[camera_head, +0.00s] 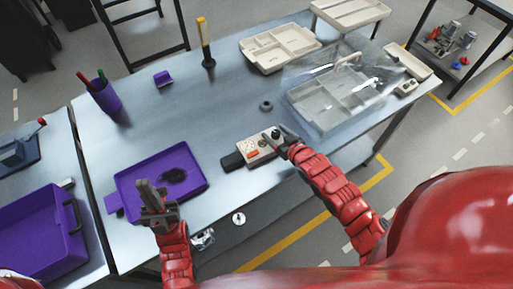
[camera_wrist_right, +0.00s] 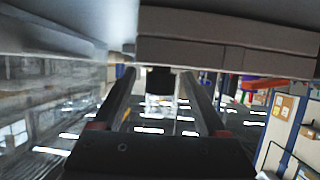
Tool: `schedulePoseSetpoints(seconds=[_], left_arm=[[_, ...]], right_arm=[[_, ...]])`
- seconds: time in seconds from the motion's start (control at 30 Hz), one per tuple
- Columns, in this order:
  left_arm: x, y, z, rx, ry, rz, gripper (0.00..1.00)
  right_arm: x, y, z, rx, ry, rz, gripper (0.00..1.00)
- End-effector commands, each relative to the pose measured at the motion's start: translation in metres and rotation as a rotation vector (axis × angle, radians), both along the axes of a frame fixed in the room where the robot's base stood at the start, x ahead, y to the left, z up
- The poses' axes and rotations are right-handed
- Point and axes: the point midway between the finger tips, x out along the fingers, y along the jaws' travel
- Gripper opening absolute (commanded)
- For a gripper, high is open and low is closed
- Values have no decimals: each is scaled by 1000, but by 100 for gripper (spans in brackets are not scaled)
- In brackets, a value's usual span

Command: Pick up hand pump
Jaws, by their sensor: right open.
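A beige boxy device (camera_head: 258,150) with a red label, a dark knob and a black end piece lies on the table near its front edge; it is the likeliest hand pump, but I cannot be sure. My right gripper (camera_head: 283,134) is at its right end. In the right wrist view the fingers (camera_wrist_right: 160,72) are apart, with a pale block (camera_wrist_right: 225,55) very close above them and a small dark piece (camera_wrist_right: 160,82) showing between their tips. Whether they touch the device is unclear. My left gripper (camera_head: 151,195) is over the purple tray (camera_head: 190,190); its finger gap is unclear.
A coiled black item lies in the purple tray. A clear-lidded beige case (camera_head: 335,100) and a beige organizer (camera_head: 280,47) stand behind. A purple cup (camera_head: 105,97), a yellow-handled tool (camera_head: 204,40) and a dark ring (camera_head: 266,105) are on the table. The table's middle left is clear.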

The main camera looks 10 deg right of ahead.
Motion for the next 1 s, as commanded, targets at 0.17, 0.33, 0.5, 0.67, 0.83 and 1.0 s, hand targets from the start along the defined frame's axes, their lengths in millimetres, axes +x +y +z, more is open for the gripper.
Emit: schedulePoseSetpoints(seconds=[0.17, 0.33, 0.5, 0.67, 0.83, 1.0], left_arm=[[0, 0, 0, 0, 0, 0, 0], [0, 0, 0, 0, 0, 0, 0], [0, 0, 0, 0, 0, 0, 0], [0, 0, 0, 0, 0, 0, 0], [0, 0, 0, 0, 0, 0, 0], [0, 0, 0, 0, 0, 0, 0]], right_arm=[[0, 0, 0, 0, 0, 0, 73], [0, 0, 0, -1, 0, 0, 42], [0, 0, 0, -1, 0, 1, 12], [0, 0, 0, -1, 0, 1, 0], [0, 0, 0, -1, 0, 1, 0], [0, 0, 0, 0, 0, 1, 0]])
